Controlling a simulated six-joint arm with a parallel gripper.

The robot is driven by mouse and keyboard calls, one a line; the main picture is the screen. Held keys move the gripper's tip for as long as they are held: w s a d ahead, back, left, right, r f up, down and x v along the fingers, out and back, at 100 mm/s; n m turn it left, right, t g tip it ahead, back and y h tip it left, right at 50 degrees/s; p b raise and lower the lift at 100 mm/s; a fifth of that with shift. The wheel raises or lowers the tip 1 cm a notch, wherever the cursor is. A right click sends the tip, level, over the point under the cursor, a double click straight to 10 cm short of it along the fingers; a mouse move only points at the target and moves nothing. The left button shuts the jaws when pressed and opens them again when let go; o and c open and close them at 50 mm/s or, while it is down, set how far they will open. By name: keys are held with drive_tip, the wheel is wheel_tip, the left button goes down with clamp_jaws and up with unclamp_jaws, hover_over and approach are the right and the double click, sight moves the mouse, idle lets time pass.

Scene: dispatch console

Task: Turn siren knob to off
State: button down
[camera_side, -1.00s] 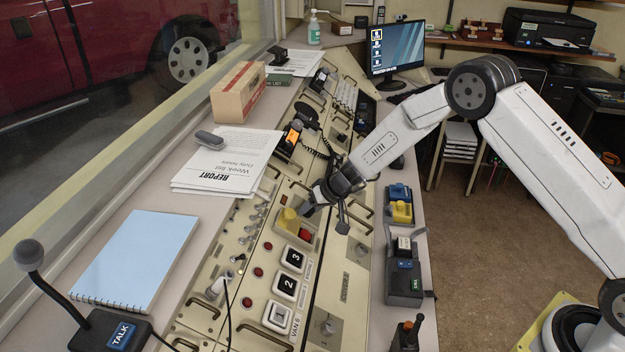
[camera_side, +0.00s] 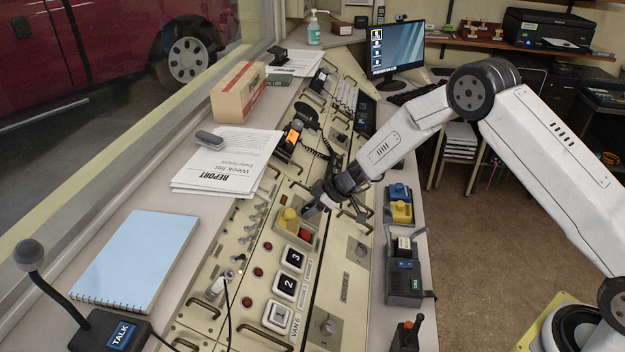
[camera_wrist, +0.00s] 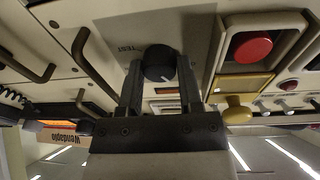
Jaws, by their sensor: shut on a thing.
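The siren knob (camera_wrist: 160,63) is a dark round knob with a pale pointer line, on the cream console panel. The word TEST is printed beside it in the wrist view; other markings are covered or unreadable. My gripper (camera_wrist: 160,88) has one dark finger on each side of the knob and is shut on it. In the side view my gripper (camera_side: 338,198) is down at the sloping console, right of the yellow and red buttons, and hides the knob.
A red button (camera_wrist: 252,47) in a raised frame and a yellow mushroom button (camera_wrist: 237,112) stand close beside my gripper. Bar handles (camera_wrist: 92,65) stick out of the panel on the other side. Blue and yellow blocks (camera_side: 399,205) lie on the right ledge.

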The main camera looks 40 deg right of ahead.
drive_tip(key=n, duration=0.5)
drive_tip(key=shift+d+n+g+y, duration=0.1)
drive_tip(key=shift+n+g+y, duration=0.2)
idle(0.4)
drive_tip(key=shift+c, duration=1.4)
unclamp_jaws()
drive_tip(key=shift+r, duration=0.1)
drive_tip(key=v, duration=0.7)
drive_tip(key=shift+s+d+r, duration=0.2)
